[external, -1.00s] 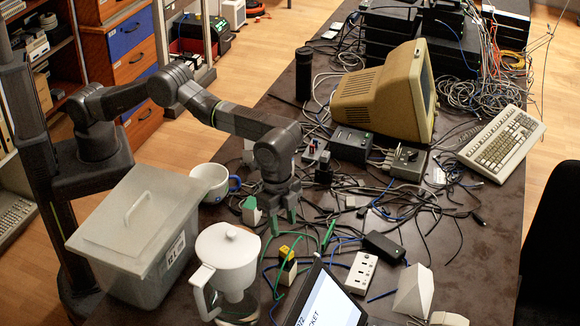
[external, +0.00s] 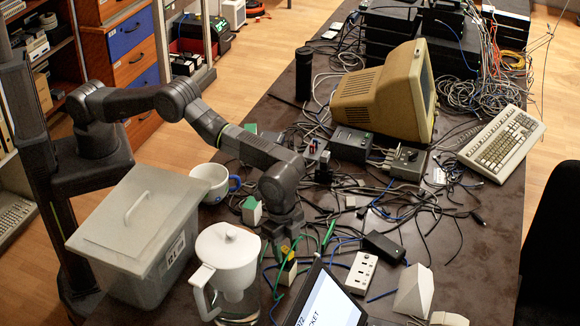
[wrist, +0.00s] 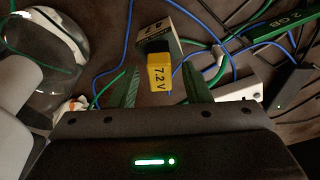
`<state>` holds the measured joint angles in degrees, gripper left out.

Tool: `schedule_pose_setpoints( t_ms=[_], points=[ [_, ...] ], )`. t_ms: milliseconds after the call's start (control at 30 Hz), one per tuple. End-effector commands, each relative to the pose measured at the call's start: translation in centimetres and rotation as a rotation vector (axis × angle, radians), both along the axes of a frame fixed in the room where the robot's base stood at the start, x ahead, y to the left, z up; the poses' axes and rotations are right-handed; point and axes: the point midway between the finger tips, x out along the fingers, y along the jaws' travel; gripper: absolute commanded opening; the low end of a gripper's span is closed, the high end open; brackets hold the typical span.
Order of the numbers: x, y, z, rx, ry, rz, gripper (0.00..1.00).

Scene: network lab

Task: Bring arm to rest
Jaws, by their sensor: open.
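My arm reaches out over the cluttered dark table in the external view. In the external view the gripper partly hides this block.
A white mug (external: 209,182) is behind the pot. A beige monitor (external: 385,95) stands further back.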

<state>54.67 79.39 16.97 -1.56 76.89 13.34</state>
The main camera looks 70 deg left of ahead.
Motion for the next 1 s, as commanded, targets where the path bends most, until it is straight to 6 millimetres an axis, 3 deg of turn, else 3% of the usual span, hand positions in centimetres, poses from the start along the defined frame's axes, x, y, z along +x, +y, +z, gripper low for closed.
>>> schedule_pose_setpoints(
  t_ms=[133,300,500,1000],
  points=[
    [0.1,-0.3,-3.1,0.001,0.002,0.000,0.43],
    [0.1,-0.4,-0.2,-0.003,-0.002,0.000,0.43],
    [0.1,-0.3,1.6,0.000,0.000,0.000,0.43],
    [0.1,-0.3,1.6,0.002,0.001,0.000,0.43]
  ],
)
